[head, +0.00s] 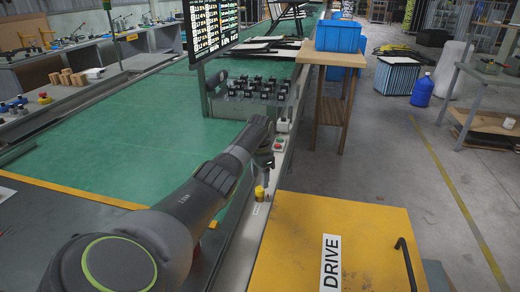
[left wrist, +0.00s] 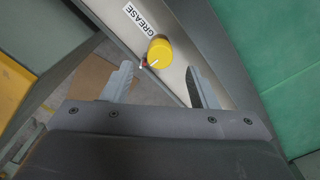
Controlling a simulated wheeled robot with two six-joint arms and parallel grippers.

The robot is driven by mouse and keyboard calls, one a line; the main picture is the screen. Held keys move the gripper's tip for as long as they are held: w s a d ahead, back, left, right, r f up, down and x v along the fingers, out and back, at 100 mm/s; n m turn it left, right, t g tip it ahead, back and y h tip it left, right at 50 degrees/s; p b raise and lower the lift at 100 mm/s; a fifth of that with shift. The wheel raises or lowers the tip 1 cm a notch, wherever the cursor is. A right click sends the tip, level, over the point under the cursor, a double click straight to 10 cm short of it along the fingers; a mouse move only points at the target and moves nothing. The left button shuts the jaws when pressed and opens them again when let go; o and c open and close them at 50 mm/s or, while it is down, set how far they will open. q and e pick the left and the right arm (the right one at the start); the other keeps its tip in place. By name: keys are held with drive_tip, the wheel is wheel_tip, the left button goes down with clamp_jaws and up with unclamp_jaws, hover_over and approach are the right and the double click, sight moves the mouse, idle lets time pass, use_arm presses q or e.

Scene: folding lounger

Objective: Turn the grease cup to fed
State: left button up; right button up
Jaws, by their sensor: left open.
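The grease cup is a round yellow knob (head: 259,193) on the grey side rail of the green-topped line. In the left wrist view the yellow cup (left wrist: 159,52) sits next to a white GREASE label (left wrist: 140,18), with small red and white marks at its lower edge. My left gripper (head: 264,166) is above the cup in the head view. In the left wrist view its two fingers (left wrist: 160,75) are apart with nothing between them, and the cup shows just beyond the fingertips. I cannot tell the cup's setting. My right gripper is in neither view.
A yellow DRIVE cabinet (head: 330,240) with a black handle stands right of the rail. A small box with red and green buttons (head: 279,145) is on the rail beyond the cup. A wooden stand (head: 332,100) holds a blue bin (head: 338,36). The green surface (head: 150,130) is mostly clear.

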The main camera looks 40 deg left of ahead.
sight(260, 189)
use_arm(q)
wheel_tip(260, 189, up, 13)
idle(0.8)
